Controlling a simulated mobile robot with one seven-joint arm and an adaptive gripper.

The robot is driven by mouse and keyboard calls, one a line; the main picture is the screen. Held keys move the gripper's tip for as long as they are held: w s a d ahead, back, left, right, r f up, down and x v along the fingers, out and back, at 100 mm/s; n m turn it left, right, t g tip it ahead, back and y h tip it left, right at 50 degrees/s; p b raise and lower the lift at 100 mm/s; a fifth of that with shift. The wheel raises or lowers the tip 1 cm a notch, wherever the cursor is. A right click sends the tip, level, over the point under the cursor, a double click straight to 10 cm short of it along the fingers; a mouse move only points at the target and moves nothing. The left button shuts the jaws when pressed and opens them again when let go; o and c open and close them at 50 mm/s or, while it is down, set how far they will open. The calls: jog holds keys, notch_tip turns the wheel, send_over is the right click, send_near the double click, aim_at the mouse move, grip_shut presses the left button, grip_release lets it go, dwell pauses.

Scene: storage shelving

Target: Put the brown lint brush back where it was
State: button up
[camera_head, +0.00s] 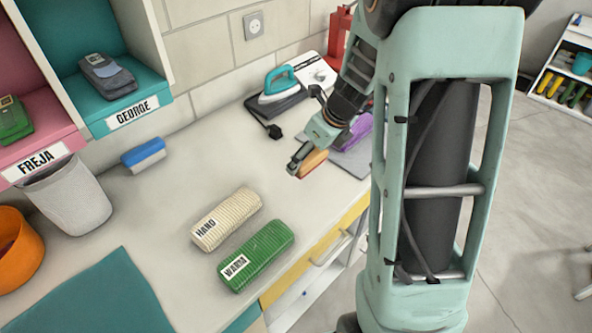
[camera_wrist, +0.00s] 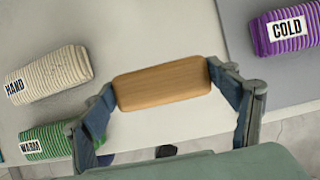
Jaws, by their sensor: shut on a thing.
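The brown lint brush (camera_wrist: 162,83) shows as a wooden, rounded block in the wrist view. My gripper (camera_wrist: 160,92) is shut on it, with one finger at each end. In the head view the brush (camera_head: 314,161) is partly hidden by my gripper (camera_head: 303,160), near the counter's front edge, right of the cloth rolls. I cannot tell whether it touches the counter. Its underside is hidden.
A purple COLD roll (camera_wrist: 286,30) lies on a grey mat (camera_wrist: 235,75). An iron (camera_head: 280,88) stands behind. GEORGE's cubby (camera_head: 130,116) holds a dark object.

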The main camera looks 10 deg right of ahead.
aim_at(310, 158)
jog(key=f, duration=0.1)
jog(key=w+a+f, duration=0.1)
jog(key=f, duration=0.1)
jog(key=w+a+f, duration=0.1)
jog(key=shift+w+a+f, duration=0.2)
jog(key=shift+w+a+f+b, duration=0.15)
jog(key=shift+f+b, duration=0.45)
jog(key=shift+f, duration=1.15)
jog(key=shift+f, duration=0.15)
jog(key=o, duration=1.1)
jog(key=shift+r, duration=0.45)
jog(key=p+v, duration=0.2)
jog(key=v, duration=0.9)
jog(key=shift+r, duration=0.2)
